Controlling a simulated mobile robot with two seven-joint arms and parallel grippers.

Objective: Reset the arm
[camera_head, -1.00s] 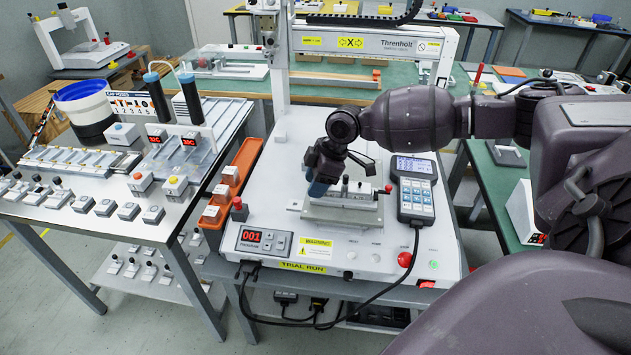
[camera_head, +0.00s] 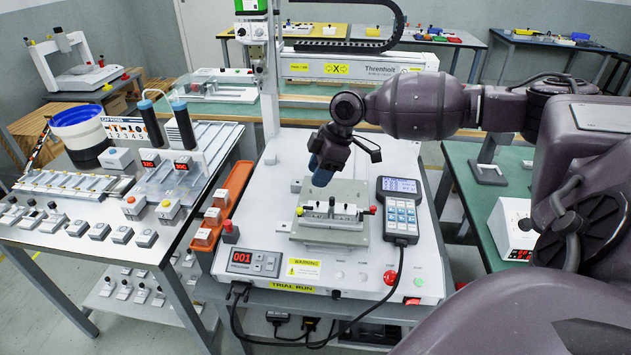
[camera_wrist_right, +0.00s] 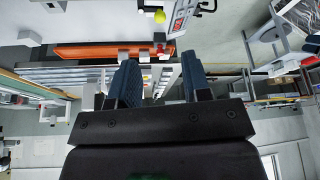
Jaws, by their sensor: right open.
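My right gripper (camera_head: 322,172) hangs above the white gantry machine (camera_head: 300,265), just behind and above the grey fixture plate with its clamped block (camera_head: 333,215). It is apart from the fixture. In the right wrist view its two blue padded fingers (camera_wrist_right: 160,82) stand apart with nothing between them. My right arm reaches in from the right side of the head view. My left gripper is not in view.
A handheld pendant (camera_head: 399,212) lies right of the fixture. An orange tray (camera_head: 232,190) runs along the machine's left edge. A steel bench (camera_head: 190,215) with several small blocks stands to the left. The gantry column (camera_head: 268,80) rises behind.

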